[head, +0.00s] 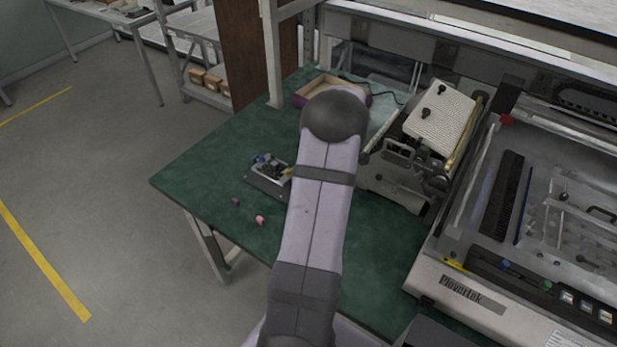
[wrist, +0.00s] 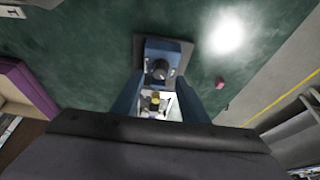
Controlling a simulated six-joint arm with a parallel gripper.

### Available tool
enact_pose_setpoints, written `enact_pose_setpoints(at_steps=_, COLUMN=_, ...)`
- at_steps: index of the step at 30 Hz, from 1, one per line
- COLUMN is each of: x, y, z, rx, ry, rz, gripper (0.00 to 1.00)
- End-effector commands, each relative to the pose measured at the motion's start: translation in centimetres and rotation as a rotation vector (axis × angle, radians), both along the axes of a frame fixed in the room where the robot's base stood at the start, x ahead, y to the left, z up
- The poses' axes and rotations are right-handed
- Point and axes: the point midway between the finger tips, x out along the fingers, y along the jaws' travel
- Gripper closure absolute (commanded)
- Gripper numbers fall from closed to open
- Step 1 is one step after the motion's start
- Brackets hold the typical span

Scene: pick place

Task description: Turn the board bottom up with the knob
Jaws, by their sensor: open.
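A small fixture with blue blocks stands on a grey base plate (wrist: 196,38) on the green table. In the wrist view its blue block (wrist: 170,48) carries a black round knob (wrist: 158,69). The board (wrist: 157,103), pale with small parts on it, shows below the knob. In the head view the board (head: 276,167) sits in the fixture, partly hidden by my arm. My gripper (wrist: 161,78) is open, its two fingers on either side of the fixture in the wrist picture, apparently above it. Nothing shows held. In the head view my arm hides the gripper.
A pink block (head: 260,220) and a dark block (head: 236,201) lie near the table's front left edge. A purple-sided box (head: 305,91) stands at the back. A machine with a ribbed plate (head: 440,116) stands right. The left of the green table (head: 195,178) is clear.

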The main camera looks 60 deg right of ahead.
Motion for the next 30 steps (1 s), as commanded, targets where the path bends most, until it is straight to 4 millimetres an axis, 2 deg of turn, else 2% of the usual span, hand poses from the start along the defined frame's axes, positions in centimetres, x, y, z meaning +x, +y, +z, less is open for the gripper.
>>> enact_pose_setpoints(at_steps=9, x=1.2, y=0.0, z=-2.8, rx=0.001, ry=0.001, rz=0.0, gripper=0.6)
enact_pose_setpoints(at_steps=20, x=1.3, y=0.0, z=-3.2, rx=-0.002, ry=0.0, rz=-0.001, gripper=0.6)
enact_pose_setpoints(at_steps=25, x=1.3, y=0.0, z=-3.2, rx=-0.001, ry=0.0, rz=0.0, gripper=0.98)
enact_pose_setpoints(at_steps=30, x=1.3, y=0.0, z=-3.2, rx=-0.001, ry=0.0, rz=-0.002, gripper=1.0)
